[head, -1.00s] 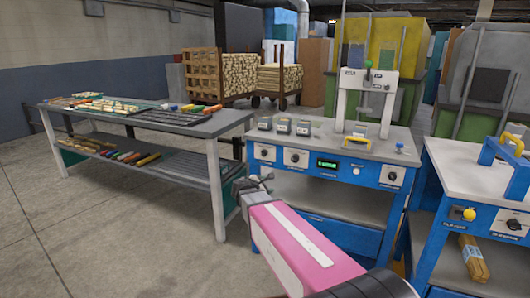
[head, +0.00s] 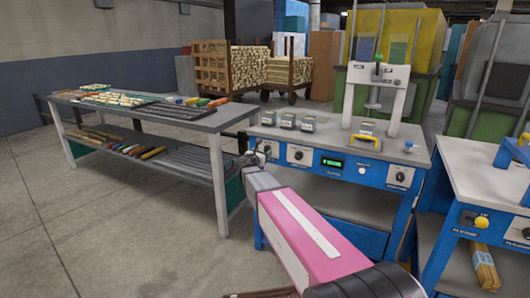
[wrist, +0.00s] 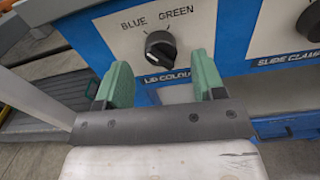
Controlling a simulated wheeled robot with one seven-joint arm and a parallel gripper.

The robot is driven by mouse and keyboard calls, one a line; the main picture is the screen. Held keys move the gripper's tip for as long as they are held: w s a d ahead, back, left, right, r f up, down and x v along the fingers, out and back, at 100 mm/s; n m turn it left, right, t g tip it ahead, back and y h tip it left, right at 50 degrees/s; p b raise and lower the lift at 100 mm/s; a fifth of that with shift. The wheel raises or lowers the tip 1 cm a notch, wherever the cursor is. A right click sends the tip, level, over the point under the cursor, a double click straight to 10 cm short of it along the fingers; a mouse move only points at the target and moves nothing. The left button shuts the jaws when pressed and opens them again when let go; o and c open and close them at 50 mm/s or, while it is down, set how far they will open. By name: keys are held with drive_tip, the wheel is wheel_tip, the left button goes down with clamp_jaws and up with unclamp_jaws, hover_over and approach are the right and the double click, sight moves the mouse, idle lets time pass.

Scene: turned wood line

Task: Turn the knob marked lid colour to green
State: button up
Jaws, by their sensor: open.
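The lid colour knob is a black round knob (wrist: 160,48) on a white plate on the blue bench front, with BLUE printed at upper left and GREEN at upper right. Which word its pointer faces is hard to tell. In the head view the knob (head: 269,150) is at the bench's left end, close to my gripper (head: 256,156). In the wrist view my gripper (wrist: 161,82) is open, its green fingers to the left and right below the knob, with nothing between them. The knob appears beyond the fingertips, apart from them.
A second knob, marked slide clamp (wrist: 314,22), sits to the right. The bench (head: 325,139) carries several small boxes, a yellow handle (head: 366,138) and a white press (head: 397,100). A grey table (head: 205,122) stands on the left, with open floor before it.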

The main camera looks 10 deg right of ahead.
sight(266, 150)
drive_tip(key=shift+x, duration=1.3)
drive_tip(key=shift+c, duration=0.3)
drive_tip(key=c, duration=0.9)
drive_tip(key=shift+o, duration=0.2)
drive_tip(key=shift+m, duration=0.3)
drive_tip(key=m, duration=0.6)
drive_tip(key=shift+m, duration=0.3)
drive_tip(key=m, duration=0.6)
drive_tip(key=shift+f+m, duration=0.1)
drive_tip(key=shift+m, duration=0.2)
drive_tip(key=shift+s, duration=0.1)
